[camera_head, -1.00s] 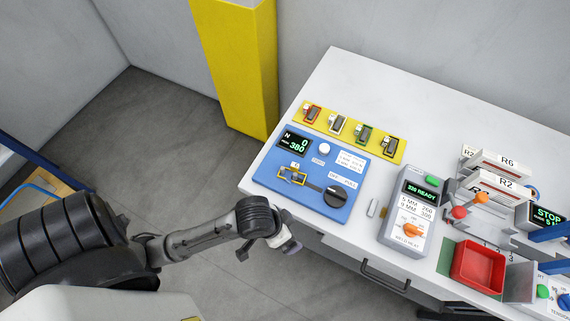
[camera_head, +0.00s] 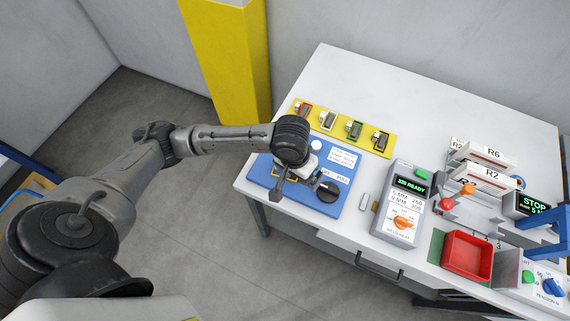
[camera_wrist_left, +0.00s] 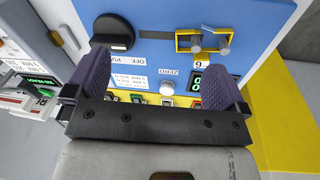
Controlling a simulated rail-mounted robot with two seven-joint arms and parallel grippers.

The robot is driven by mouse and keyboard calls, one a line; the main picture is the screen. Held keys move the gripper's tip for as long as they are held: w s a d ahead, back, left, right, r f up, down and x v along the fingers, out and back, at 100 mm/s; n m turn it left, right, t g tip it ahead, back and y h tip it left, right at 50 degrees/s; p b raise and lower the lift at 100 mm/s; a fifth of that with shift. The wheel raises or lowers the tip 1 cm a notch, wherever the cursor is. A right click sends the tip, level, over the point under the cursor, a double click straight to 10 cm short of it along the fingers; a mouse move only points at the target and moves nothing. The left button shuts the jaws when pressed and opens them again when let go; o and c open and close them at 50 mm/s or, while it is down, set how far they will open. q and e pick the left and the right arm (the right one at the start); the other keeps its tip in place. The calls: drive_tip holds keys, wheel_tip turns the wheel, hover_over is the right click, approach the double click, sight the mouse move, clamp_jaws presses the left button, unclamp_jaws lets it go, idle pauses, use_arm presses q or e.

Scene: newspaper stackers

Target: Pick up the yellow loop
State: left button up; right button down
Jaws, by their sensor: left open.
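The yellow loop (camera_wrist_left: 204,40) is a small rectangular frame around two metal pegs on the blue panel (camera_wrist_left: 150,20), in the wrist view's upper right. In the head view my arm hides most of it above the blue panel (camera_head: 335,190). My left gripper (camera_head: 292,183) is over that panel; in the wrist view its purple fingers (camera_wrist_left: 162,68) are wide apart with nothing between them. The loop lies beyond the fingertips, nearer the right finger, and appears untouched. My right gripper is not in view.
A black knob (camera_head: 327,191) stands on the panel close to the gripper. A yellow strip (camera_head: 343,134) with several small coloured pieces lies behind it. A grey control box (camera_head: 398,205) and a red tray (camera_head: 466,256) are to the right. The table's back is clear.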

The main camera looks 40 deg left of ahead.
use_arm(q)
drive_tip(key=w+a+r+n+g+y, duration=0.1)
drive_tip(key=w+a+r+n, duration=0.1)
drive_tip(key=a+r+n, duration=0.3)
drive_tip(key=shift+m, duration=0.6)
drive_tip(key=f, duration=0.2)
drive_tip(key=a+f+b, duration=0.1)
drive_tip(key=f, duration=0.5)
drive_tip(key=shift+w+a+f, duration=0.1)
drive_tip(key=shift+w+a, duration=0.05)
drive_tip(key=shift+a, duration=0.1)
drive_tip(key=shift+w+f+b, duration=0.1)
drive_tip(key=shift+f+b, duration=0.9)
drive_tip(key=shift+f, duration=1.7)
drive_tip(key=c, duration=0.8)
drive_tip(key=shift+r, duration=0.15)
